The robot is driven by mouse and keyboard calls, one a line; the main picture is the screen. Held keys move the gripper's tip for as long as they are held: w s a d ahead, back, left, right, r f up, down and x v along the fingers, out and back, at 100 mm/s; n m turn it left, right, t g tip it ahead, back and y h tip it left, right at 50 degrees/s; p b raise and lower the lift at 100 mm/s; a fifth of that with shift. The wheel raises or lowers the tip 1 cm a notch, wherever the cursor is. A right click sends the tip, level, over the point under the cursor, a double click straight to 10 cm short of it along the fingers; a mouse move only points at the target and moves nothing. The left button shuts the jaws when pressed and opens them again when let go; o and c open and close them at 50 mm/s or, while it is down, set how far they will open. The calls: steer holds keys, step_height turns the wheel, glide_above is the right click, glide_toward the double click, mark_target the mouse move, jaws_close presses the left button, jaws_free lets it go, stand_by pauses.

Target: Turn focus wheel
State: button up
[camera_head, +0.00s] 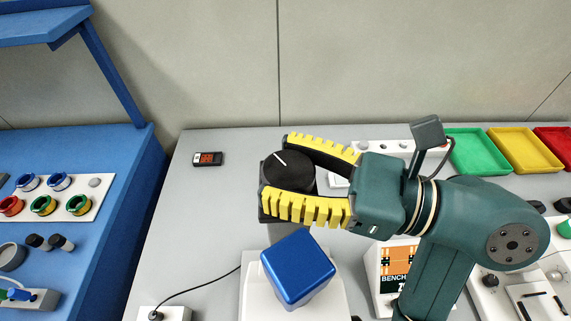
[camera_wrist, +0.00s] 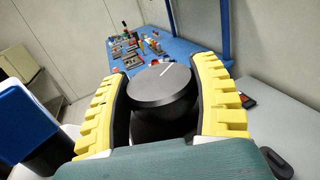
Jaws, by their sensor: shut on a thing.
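The focus wheel (camera_head: 288,172) is a round black knob with a white line on its top, above the grey bench. The line points to the upper left in the head view. My gripper (camera_head: 284,172) has yellow ribbed fingers, one on each side of the wheel, and is shut on it. In the wrist view the wheel (camera_wrist: 163,84) sits between the two fingers (camera_wrist: 165,95), its white line pointing to the upper right. The wheel's lower part is partly hidden by the fingers and my gripper's body.
A blue block-shaped housing (camera_head: 298,267) on a white base stands just in front of the wheel. Green (camera_head: 478,150), yellow (camera_head: 524,149) and red trays lie at the back right. A small black display (camera_head: 207,159) lies at the back left. A blue bench (camera_head: 100,215) stands left.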

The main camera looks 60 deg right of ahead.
mark_target(286, 168)
steer(key=m+h, duration=0.3)
steer(key=h, duration=0.1)
steer(key=shift+t+h, duration=0.3)
steer(key=shift+h, duration=0.1)
steer(key=o, duration=1.2)
step_height(286, 168, up, 10)
